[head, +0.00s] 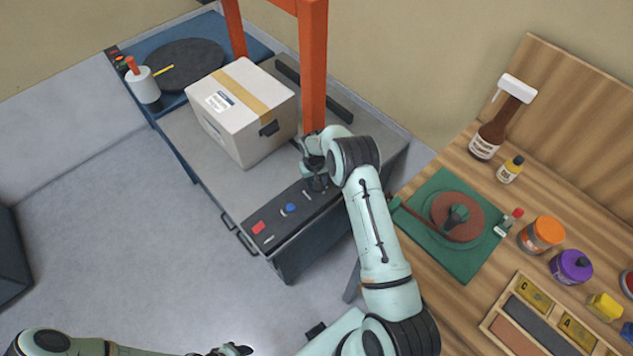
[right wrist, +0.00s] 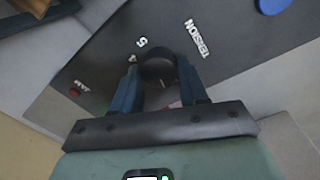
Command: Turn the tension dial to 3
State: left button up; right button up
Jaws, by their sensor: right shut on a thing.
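The tension dial (right wrist: 157,67) is a dark round knob on the black control panel (right wrist: 215,75), beside white lettering reading TENSION. The numeral 5 and what looks like a 4 show near its rim in the right wrist view; other numerals and the pointer are hidden or unclear. My right gripper (right wrist: 158,80) is shut on the dial, one finger on each side. In the head view my right gripper (head: 317,181) is over the far end of the panel (head: 272,216) and covers the dial. My left gripper (head: 236,350) is low at the bottom edge, away from the panel; its jaws are unclear.
The panel also has a blue button (head: 290,208) and a red button (head: 259,227). A taped carton (head: 241,122) stands on the machine by the orange frame (head: 313,75). A wooden bench (head: 560,205) with bottles and jars is at the right.

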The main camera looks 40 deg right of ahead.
jog(key=m, duration=0.3)
jog(key=shift+d+m+b, duration=0.1)
jog(key=shift+m+b, duration=0.2)
jog(key=shift+b, duration=0.05)
jog(key=m, duration=0.3)
jog(key=shift+m, duration=0.3)
jog(key=m, duration=0.3)
jog(key=shift+d+r+m+g+y, duration=0.1)
jog(key=shift+m+g+y, duration=0.2)
pick_arm(q)
jog(key=shift+w+r+p, duration=0.2)
jog(key=shift+r+p, duration=0.05)
jog(key=shift+p, duration=0.35)
pick_arm(e)
jog(key=shift+m, duration=2)
jog(key=o, duration=1.1)
jog(key=shift+s, duration=0.1)
jog(key=shift+c, duration=0.2)
